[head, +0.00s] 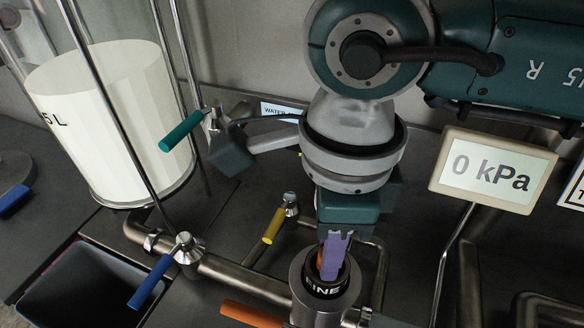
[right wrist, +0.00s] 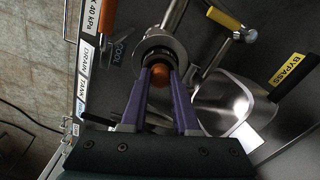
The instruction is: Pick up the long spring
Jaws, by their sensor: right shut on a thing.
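My right gripper (head: 335,262) points down into the mouth of a metal cylinder (head: 302,300) with a dark collar and partly hidden lettering. Its purple fingers also show in the right wrist view (right wrist: 160,72). They are closed on an orange rounded piece (right wrist: 160,76) at the cylinder's mouth. A sliver of orange shows beside the finger in the head view. No coils show, so I cannot tell whether this piece belongs to the long spring. I see no long spring elsewhere. My left gripper is not in view.
Valves with blue (head: 150,282), yellow (head: 274,226), teal (head: 181,131) and orange (head: 251,315) handles surround the cylinder, with pipes between them. A tall 5 L vessel (head: 110,120) stands left. A 0 kPa display (head: 492,172) stands right.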

